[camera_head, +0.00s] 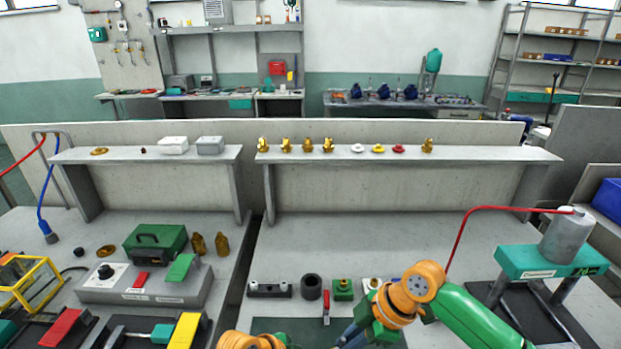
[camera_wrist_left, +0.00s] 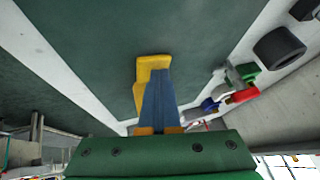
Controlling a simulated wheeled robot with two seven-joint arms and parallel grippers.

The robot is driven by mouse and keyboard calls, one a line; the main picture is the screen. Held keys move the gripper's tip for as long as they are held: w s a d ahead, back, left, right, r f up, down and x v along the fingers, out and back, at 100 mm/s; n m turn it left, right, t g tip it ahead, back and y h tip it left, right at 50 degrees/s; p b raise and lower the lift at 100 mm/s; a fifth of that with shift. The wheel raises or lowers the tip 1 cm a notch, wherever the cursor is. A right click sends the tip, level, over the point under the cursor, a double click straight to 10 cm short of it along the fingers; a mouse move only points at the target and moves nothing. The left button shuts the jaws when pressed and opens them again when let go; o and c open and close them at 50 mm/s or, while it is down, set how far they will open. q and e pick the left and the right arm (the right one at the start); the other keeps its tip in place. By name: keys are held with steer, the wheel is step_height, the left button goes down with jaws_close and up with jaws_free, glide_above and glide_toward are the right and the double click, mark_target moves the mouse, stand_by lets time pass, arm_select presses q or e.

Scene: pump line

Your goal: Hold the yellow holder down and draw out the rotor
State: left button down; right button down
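In the left wrist view a yellow piece (camera_wrist_left: 150,64), likely the yellow holder, lies on a dark green surface. My left gripper (camera_wrist_left: 158,76) points at it, its blue fingers together and overlapping the piece in the picture. I see nothing between the fingers, and contact cannot be told. In the head view only an orange part of my left arm shows at the bottom edge. My right gripper (camera_head: 350,334) is low at centre right, its blue fingers partly cut off by the lower edge. I cannot make out the rotor or the holder in the head view.
A black ring (camera_head: 311,287), a dark block (camera_head: 269,289) and a small green block (camera_head: 343,290) stand near my right gripper. A green press-like stand (camera_head: 550,262) is at right. A green toolbox (camera_head: 156,245) and grey control box stand left. The bench behind the ring is clear.

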arm_select(q)
steer(key=shift+f, duration=0.1)
arm_select(e)
step_height(320, 180, up, 8)
steer(key=shift+f, duration=0.2)
stand_by(0.8)
steer(key=shift+r, duration=0.1)
